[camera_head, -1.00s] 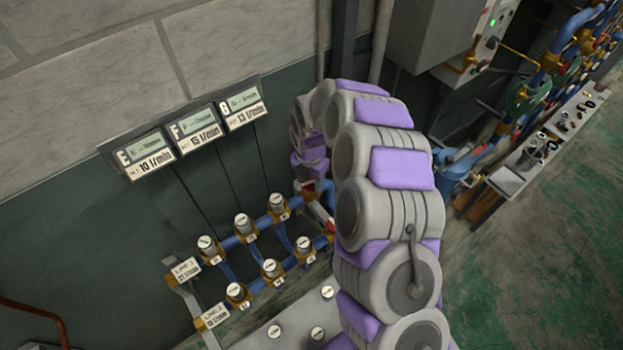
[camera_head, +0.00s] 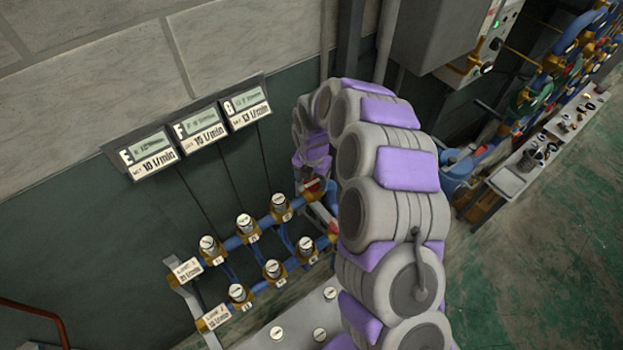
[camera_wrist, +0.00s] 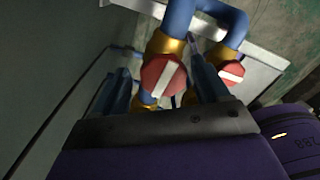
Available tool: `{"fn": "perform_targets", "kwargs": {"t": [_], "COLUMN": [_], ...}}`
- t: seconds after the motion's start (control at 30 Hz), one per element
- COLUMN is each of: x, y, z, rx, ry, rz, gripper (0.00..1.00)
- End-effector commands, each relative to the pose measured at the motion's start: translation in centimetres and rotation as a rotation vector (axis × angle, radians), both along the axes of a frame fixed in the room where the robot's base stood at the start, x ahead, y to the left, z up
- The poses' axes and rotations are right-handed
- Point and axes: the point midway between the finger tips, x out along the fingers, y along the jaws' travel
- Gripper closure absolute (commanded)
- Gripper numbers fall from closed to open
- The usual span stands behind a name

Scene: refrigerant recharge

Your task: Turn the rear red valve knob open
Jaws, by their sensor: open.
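In the wrist view, a round red valve knob (camera_wrist: 163,76) with a white bar sits on a brass fitting of a blue pipe. It lies between the two fingers of my gripper (camera_wrist: 160,72), which is open; I cannot tell whether either finger touches it. This knob is on the wall side, so it appears to be the rear one. A second red knob (camera_wrist: 231,73) with a white bar sits just right of the right finger. In the head view, a bit of red (camera_head: 312,186) shows at the pipe end by the wall; my arm hides most of the gripper there.
Two blue pipe rows carry several brass-based, white-topped valves (camera_head: 245,224) left of my arm. Three flow displays (camera_head: 202,130) are on the wall above. A grey control box (camera_head: 440,40) and a bench (camera_head: 520,165) stand right. Green floor beyond is open.

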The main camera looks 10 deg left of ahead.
Motion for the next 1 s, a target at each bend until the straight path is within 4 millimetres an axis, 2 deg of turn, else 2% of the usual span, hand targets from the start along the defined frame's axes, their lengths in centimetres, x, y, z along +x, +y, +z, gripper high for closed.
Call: {"fn": "perform_targets", "kwargs": {"t": [0.17,0.67,1.0], "x": [0.0,0.0,0.0], "y": [0.1,-0.1,0.0], "z": [1.2,6.6,6.9], "rx": [-0.002,0.0,-0.003], "ry": [-0.001,0.0,0.002], "rz": [0.001,0.001,-0.001], "gripper": [0.26,0.26,0.26]}}
